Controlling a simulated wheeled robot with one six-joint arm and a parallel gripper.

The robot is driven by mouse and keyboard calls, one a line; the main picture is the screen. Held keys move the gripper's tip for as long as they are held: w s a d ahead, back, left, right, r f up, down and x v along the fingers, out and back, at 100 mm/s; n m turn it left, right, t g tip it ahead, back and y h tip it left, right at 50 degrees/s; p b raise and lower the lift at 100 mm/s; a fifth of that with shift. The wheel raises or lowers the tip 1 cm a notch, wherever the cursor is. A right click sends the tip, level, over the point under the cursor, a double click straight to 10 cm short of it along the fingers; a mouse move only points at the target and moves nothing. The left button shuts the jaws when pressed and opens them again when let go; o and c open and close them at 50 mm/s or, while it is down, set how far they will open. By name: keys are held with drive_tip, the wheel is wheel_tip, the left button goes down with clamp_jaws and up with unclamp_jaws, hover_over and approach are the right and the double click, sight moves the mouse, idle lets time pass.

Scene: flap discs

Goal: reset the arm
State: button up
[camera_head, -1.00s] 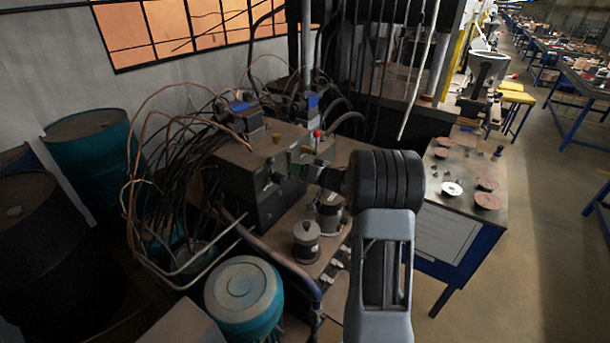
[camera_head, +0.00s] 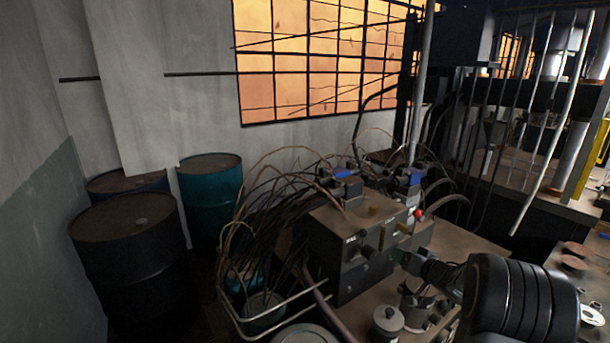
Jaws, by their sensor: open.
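My arm comes in at the lower right of the head view, with a thick black ribbed link nearest the camera. My gripper (camera_head: 408,259), small and dark at the far end of the arm, is open. It points left toward the front of a grey control box (camera_head: 350,250) with hoses. Its fingers are hard to make out against the dark machine, and I cannot tell whether they touch it. I see nothing held in it.
A lidded metal pot (camera_head: 387,322) stands below the gripper. A black drum (camera_head: 130,255) and a teal drum (camera_head: 210,195) stand at the left by the wall. Discs (camera_head: 573,263) lie on a table at the right edge. Hoses crowd the machine's left side.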

drive_tip(key=s+d+f+m+g+h, duration=0.2)
drive_tip(key=s+d+f+g+h, duration=0.15)
drive_tip(key=d+h, duration=0.3)
drive_tip(key=s+a+g+h, duration=0.2)
drive_tip(key=s+a+g, duration=0.15)
drive_tip(key=s, duration=0.55)
drive_tip(key=s+a+r+n+y, duration=0.1)
drive_tip(key=s+a+r, duration=0.2)
drive_tip(key=s+a, duration=0.2)
drive_tip(key=s+a+r+n+g+y, duration=0.1)
drive_tip(key=s+a+r, duration=0.1)
drive_tip(key=s+a, duration=0.4)
drive_tip(key=s+a+r+n+g+y+b, duration=0.1)
drive_tip(key=s+a+r+y, duration=0.1)
drive_tip(key=s+a, duration=0.4)
drive_tip(key=a+r, duration=0.1)
drive_tip(key=a, duration=0.1)
drive_tip(key=shift+s+a+r, duration=0.15)
drive_tip(key=shift+a+r, duration=0.15)
drive_tip(key=shift+a, duration=0.05)
